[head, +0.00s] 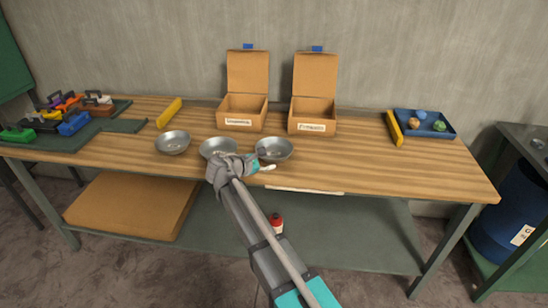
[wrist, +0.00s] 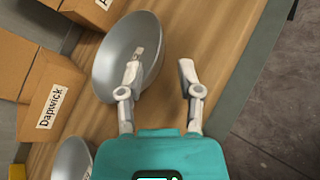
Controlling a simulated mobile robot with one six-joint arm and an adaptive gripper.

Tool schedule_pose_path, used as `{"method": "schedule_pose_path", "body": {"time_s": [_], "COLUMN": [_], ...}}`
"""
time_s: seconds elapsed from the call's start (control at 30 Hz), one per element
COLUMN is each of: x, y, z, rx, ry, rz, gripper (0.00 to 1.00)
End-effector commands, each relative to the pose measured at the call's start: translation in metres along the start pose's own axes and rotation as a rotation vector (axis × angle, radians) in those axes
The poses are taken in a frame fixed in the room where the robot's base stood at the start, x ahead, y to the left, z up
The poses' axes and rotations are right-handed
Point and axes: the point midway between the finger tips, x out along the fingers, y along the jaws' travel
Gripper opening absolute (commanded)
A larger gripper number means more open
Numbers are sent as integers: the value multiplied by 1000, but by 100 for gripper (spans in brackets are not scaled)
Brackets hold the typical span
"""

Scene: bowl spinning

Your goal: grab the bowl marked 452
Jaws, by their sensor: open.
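Three grey metal bowls stand in a row on the wooden table: a left bowl (head: 172,142), a middle bowl (head: 212,146) and a right bowl (head: 275,146). I cannot read the mark 452 on any of them. My gripper (head: 267,164) is open at the near side of the right bowl. In the wrist view this bowl (wrist: 115,50) is large, and my gripper (wrist: 161,64) has one finger over the bowl's inside and the other outside, over the table. Contact cannot be told. The middle bowl (wrist: 72,160) shows partly at the lower left.
Two open cardboard boxes, left (head: 241,112) and right (head: 312,115), stand behind the bowls. The left one's label reads Dapwick in the wrist view (wrist: 49,106). A blue tray (head: 447,133) with balls and a yellow bar (head: 394,128) lie right. The table (head: 380,170) is clear right of the bowls.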

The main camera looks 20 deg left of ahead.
Motion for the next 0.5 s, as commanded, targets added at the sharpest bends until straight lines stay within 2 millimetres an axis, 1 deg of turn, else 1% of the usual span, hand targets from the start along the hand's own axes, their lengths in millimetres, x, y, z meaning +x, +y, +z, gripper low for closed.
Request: {"method": "schedule_pose_path", "body": {"time_s": [0.03,0.2,0.5], "x": [7,19,20], "y": [-1,0,0], "z": [-2,0,0], "rx": [1,1,0], "ry": [0,0,0], "rz": [-1,-1,0], "gripper": [46,46,46]}}
